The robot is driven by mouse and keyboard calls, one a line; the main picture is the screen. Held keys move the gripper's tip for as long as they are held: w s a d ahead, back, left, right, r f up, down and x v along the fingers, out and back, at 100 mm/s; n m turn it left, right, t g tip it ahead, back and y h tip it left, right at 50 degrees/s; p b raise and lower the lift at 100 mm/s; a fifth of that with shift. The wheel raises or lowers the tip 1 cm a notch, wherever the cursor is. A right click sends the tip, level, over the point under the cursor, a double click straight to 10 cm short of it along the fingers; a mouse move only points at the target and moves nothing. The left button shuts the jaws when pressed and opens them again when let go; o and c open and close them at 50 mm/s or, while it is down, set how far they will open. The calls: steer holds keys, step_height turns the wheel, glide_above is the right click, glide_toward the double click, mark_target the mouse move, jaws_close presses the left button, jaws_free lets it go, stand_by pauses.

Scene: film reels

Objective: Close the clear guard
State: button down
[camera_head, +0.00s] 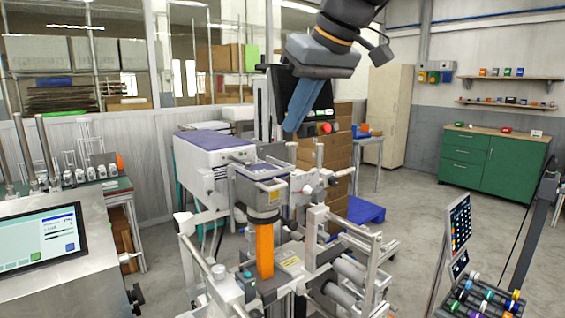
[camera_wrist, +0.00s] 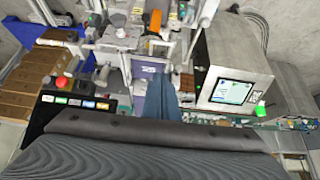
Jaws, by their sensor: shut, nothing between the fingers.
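I cannot pick out the clear guard with certainty in either view. The film machine (camera_head: 262,195) stands in the middle of the head view, with grey metal frames, rollers and an orange film strip (camera_head: 264,250) running down its front. The strip also shows near the top of the wrist view (camera_wrist: 154,24). My gripper (camera_head: 293,127) hangs above and behind the machine's top, its blue fingers pointing down, shut and empty. In the wrist view its blue fingers (camera_wrist: 158,72) reach toward the machine, apart from the strip.
A console with a lit screen (camera_head: 41,240) stands at left front. A rack of coloured rolls (camera_head: 482,297) and a tilted panel (camera_head: 459,228) are at right front. Cardboard boxes (camera_head: 342,150) stand behind the machine. A green cabinet (camera_head: 490,165) is at the right wall, with open floor before it.

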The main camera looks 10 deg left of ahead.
steer(key=p, duration=0.3)
glide_toward(280, 171)
steer(key=s+a+f, duration=0.2)
steer(key=s+a, duration=0.1)
steer(key=shift+a, duration=0.25)
steer(key=shift+s+d+f+p, duration=0.1)
steer(key=shift+f+p, duration=0.1)
steer(key=shift+f, duration=0.45)
steer(key=shift+s+d+f+p, duration=0.1)
steer(key=shift+d+f+p, duration=0.1)
steer(key=shift+f, duration=0.45)
steer(key=shift+d+f+p, duration=0.1)
steer(key=shift+f+p, duration=0.1)
steer(key=shift+f, duration=0.45)
step_height(280, 171, down, 13)
steer(key=b, duration=1)
steer(key=shift+f+b, duration=0.2)
steer(key=shift+b, duration=0.2)
steer(key=shift+s+f, duration=0.1)
steer(key=shift+s, duration=0.05)
